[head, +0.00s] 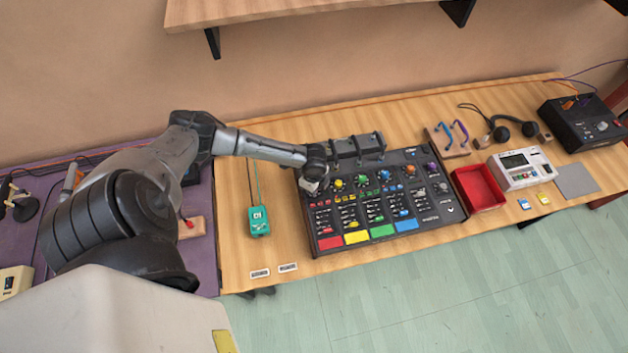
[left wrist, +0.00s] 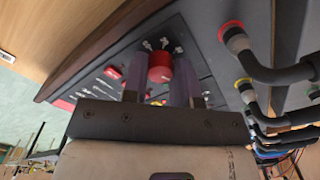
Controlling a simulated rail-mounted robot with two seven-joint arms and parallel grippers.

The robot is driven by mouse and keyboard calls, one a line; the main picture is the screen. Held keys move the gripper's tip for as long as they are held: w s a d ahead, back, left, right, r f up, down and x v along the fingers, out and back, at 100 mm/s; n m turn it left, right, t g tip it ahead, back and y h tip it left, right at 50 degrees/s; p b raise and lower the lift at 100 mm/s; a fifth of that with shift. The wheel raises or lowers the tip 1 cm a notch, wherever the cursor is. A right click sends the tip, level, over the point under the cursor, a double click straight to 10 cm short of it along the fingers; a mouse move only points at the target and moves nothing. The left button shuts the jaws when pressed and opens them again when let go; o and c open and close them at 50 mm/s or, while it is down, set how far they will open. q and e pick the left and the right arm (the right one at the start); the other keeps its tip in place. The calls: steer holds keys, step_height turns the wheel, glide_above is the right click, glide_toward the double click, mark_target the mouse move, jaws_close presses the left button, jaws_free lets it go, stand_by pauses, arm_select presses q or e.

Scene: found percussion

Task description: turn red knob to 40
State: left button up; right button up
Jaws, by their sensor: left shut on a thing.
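The control panel (head: 378,200) is a dark box with a row of coloured knobs and several coloured pads along its front edge. My left gripper (head: 313,186) is over the panel's left end, at the end of the knob row. In the left wrist view the red knob (left wrist: 160,67) sits between my two fingers, which are shut on it. In the head view the gripper hides this knob. The knob's pointer and scale cannot be read. My right gripper is not in view.
Cables with coloured collars, one red (left wrist: 232,30), run close beside the gripper. A teal device (head: 259,221) lies left of the panel. A red tray (head: 479,189) and a white device (head: 520,168) stand to the right. The table's front left is mostly clear.

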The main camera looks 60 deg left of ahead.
arm_select(q)
steer(key=n+p, duration=0.2)
steer(key=shift+r+n+p, duration=0.2)
steer(key=shift+n+p, duration=0.2)
steer(key=shift+f+n+p, duration=0.1)
steer(key=shift+n+p, duration=0.5)
steer(key=shift+n, duration=0.1)
steer(key=o, duration=0.9)
steer(key=shift+f, duration=0.1)
steer(key=shift+r+p, duration=0.3)
steer(key=shift+r, duration=6.65)
